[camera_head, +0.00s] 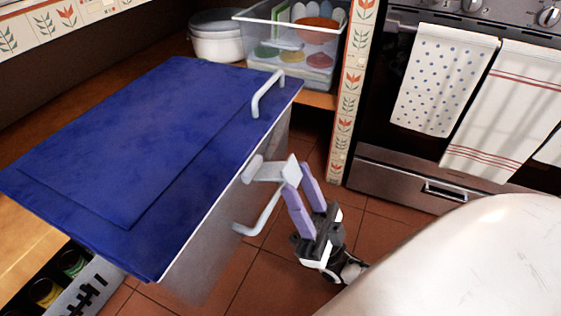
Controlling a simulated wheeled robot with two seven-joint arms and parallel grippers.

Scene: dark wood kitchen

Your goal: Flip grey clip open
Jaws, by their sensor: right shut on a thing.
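A box with a blue lid (150,125) and pale grey side walls (205,255) fills the left and middle of the view; its lid lies flat and closed. The grey clip (268,170) sticks out from the box's right side, just below the lid's edge. My right gripper (298,178) has purple fingers and comes up from the lower right. Its fingertips are closed on the outer end of the clip. The fingers partly hide that end. My left gripper is not in view.
A white handle (268,93) stands on the lid's far right corner, and another bent handle (262,215) hangs below the clip. A clear bin (290,45) and white pot (216,36) stand behind. An oven with towels (440,80) is at right. Tiled floor (240,280) lies below.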

